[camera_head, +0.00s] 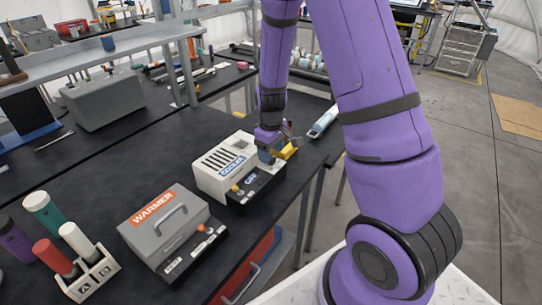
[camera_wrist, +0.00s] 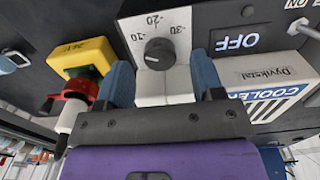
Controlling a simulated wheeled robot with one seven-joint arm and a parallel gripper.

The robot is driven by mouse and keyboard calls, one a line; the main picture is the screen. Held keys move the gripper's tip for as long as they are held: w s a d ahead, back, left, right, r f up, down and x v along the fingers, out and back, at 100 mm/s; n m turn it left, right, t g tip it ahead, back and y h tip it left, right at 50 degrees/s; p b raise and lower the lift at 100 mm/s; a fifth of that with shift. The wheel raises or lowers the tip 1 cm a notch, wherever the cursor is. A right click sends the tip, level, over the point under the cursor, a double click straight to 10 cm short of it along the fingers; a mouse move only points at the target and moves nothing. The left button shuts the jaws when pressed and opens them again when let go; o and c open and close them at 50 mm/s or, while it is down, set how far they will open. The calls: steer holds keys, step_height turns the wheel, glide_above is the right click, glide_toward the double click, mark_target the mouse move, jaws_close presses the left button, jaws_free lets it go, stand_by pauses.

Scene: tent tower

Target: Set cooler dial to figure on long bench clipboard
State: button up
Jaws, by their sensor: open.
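The cooler (camera_head: 222,170) is a white vented box with a blue label and a black front panel, standing on the black bench. In the wrist view its black dial knob (camera_wrist: 159,54) sits on a white plate marked -10, -20 and -30. I cannot tell clearly where its pointer mark stands. An OFF sign (camera_wrist: 235,42) is beside it. My gripper (camera_wrist: 161,76) is open, its two blue fingertips on either side of and just short of the knob. In the head view my gripper (camera_head: 270,147) is at the cooler's right end. I cannot make out a clipboard.
A grey warmer (camera_head: 158,222) and a white rack (camera_head: 92,276) with coloured tubes stand nearer on the bench. A yellow object (camera_wrist: 80,57) with a red-and-green part is close to the left fingertip. A grey case (camera_head: 103,100) stands farther back.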

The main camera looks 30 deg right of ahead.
steer(key=shift+f, duration=1)
steer(key=c, duration=0.9)
steer(key=shift+m, duration=0.3)
steer(key=m, duration=0.5)
steer(key=shift+m, duration=0.3)
steer(key=m, duration=0.5)
steer(key=shift+m, duration=0.4)
